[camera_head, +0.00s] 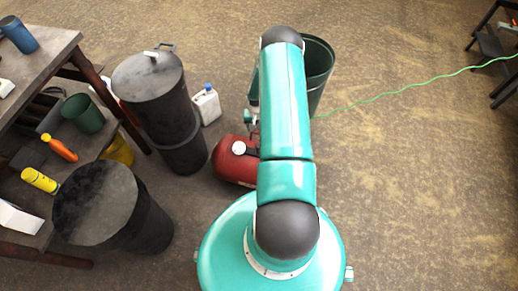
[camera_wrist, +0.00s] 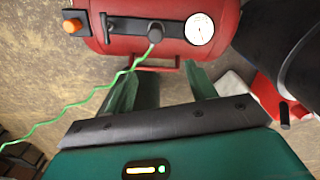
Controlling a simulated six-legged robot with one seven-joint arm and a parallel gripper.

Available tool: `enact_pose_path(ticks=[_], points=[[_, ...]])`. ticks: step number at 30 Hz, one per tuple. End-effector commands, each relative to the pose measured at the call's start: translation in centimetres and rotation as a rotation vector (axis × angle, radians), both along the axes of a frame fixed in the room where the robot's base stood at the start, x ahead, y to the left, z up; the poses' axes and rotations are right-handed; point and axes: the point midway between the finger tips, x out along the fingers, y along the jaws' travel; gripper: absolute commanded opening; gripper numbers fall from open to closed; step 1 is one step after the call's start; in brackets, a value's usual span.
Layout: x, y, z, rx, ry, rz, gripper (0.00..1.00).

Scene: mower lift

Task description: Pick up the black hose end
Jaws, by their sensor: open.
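The black hose end (camera_wrist: 155,33) shows in the wrist view against the black panel of the red compressor (camera_wrist: 105,30). A thin green hose (camera_wrist: 78,103) runs from its lower end towards the lower left. My gripper (camera_wrist: 161,70) is open, its two green fingers apart with nothing between them. In that view the hose end lies just beyond the fingertips, roughly in line with the gap. In the head view the red compressor (camera_head: 228,163) is partly covered by my arm, and I cannot clearly make out the hose end there.
A white gauge (camera_wrist: 199,29) and an orange knob (camera_wrist: 72,26) flank the hose end. Black drums (camera_head: 155,100), a white jug (camera_head: 206,105) and a cluttered workbench (camera_head: 55,45) stand left. A dark green bin (camera_head: 320,70) is behind my arm. The floor at right is mostly clear.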

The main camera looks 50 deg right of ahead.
Motion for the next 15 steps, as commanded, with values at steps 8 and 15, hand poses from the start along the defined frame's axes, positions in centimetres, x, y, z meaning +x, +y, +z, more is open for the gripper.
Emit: enact_pose_path(ticks=[8,15], points=[[-1.0,0.0,-3.9,0.014,0.002,-0.022,0.56],[-1.1,0.1,-8.2,0.014,0.004,-0.022,0.56]])
